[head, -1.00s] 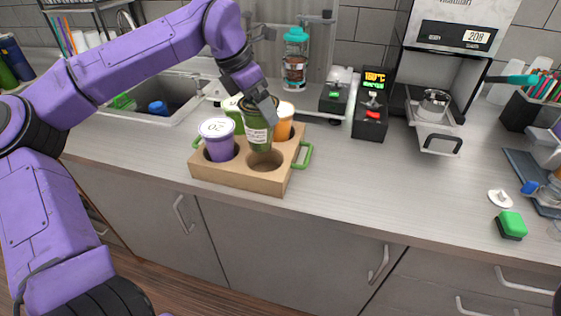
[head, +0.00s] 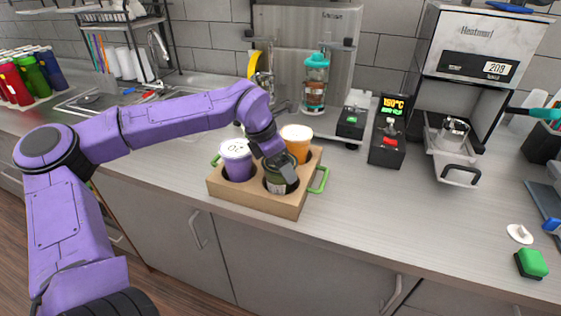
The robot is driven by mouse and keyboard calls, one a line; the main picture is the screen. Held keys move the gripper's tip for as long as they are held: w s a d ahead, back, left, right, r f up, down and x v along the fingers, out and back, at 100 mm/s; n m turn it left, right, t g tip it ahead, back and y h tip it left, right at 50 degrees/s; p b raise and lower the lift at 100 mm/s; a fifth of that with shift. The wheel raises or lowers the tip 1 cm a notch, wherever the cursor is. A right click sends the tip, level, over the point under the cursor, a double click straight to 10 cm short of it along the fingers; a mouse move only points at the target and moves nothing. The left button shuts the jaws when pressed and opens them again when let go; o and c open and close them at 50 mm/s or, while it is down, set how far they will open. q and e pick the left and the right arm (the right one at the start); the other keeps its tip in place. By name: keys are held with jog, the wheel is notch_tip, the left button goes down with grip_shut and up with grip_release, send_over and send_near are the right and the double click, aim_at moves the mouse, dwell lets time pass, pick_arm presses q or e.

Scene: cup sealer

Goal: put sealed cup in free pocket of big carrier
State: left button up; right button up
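The wooden carrier (head: 256,199) with green handles stands on the counter. A purple cup with a white lid (head: 237,160) is in its front left pocket, and an orange cup (head: 297,143) is in its back right pocket. The dark green cup (head: 276,184) sits low in the front right pocket, apparently upright. My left gripper (head: 283,166) is at the top of this green cup, with its fingers on it; the far finger is partly hidden. My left arm hides the back left pocket. My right gripper is not in view.

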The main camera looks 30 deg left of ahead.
pick_arm(q)
jog(key=o, duration=1.5)
jog(key=shift+f, duration=0.1)
jog(key=shift+r, duration=0.3)
jog(key=b+v, duration=0.1)
jog(key=v, duration=1)
jog(key=shift+r, duration=0.35)
jog(key=shift+s+a, duration=0.1)
